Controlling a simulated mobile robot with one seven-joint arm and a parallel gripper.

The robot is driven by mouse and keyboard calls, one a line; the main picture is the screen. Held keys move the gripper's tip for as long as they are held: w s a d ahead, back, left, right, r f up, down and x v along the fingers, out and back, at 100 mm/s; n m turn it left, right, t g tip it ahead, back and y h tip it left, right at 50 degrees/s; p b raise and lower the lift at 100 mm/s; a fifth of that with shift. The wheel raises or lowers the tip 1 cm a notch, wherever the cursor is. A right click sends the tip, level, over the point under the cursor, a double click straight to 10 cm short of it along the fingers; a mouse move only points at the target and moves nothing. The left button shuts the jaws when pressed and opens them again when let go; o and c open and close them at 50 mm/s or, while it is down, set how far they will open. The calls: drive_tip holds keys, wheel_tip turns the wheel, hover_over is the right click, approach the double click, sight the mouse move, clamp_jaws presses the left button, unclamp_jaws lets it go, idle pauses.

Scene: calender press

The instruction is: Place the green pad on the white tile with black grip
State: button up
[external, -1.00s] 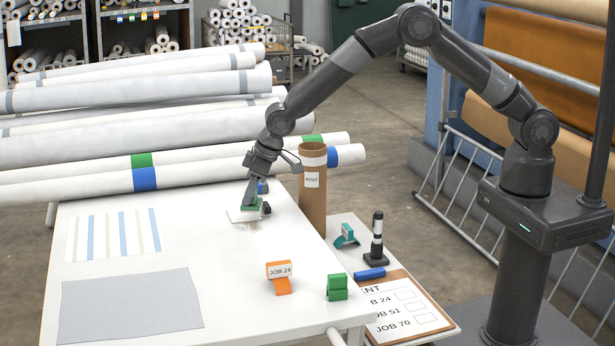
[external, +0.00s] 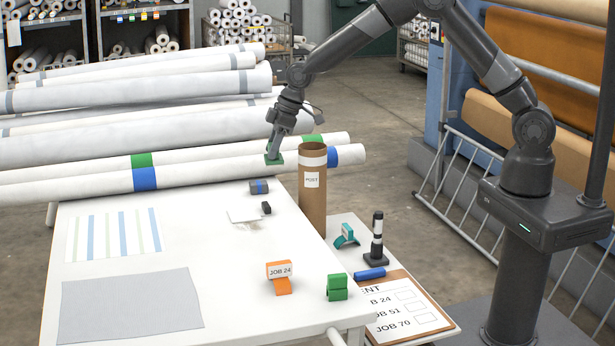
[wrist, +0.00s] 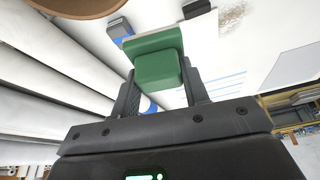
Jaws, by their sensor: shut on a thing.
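The green pad (wrist: 158,62) is between the fingers of my gripper (external: 275,153), which is shut on it. In the external view the green pad (external: 274,160) hangs in the air, in front of the near white rolls and above the far side of the table. The white tile (external: 243,215) lies flat on the table, below and left of the pad, with its black grip (external: 266,208) at its right edge. In the wrist view the black grip (wrist: 196,8) shows at the top, partly cut off.
A grey block with a blue band (external: 259,187) lies behind the tile. A brown cardboard tube (external: 312,205) stands upright to the right. An orange JOB 24 holder (external: 279,272) and a green block (external: 337,287) stand nearer. White rolls (external: 70,185) lie along the table's far edge.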

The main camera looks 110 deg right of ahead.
drive_tip(key=shift+d+r+n+y, duration=0.15)
drive_tip(key=shift+d+n+y, duration=0.15)
drive_tip(key=shift+d+n, duration=0.35)
approach(244, 213)
drive_tip(key=shift+w+d+n, duration=0.1)
drive_tip(key=shift+w+n, duration=0.15)
drive_tip(key=shift+w, duration=0.55)
drive_tip(key=shift+f, duration=2)
drive_tip(key=shift+f, duration=0.15)
drive_tip(key=o, duration=1.1)
drive_tip(key=shift+c, duration=0.2)
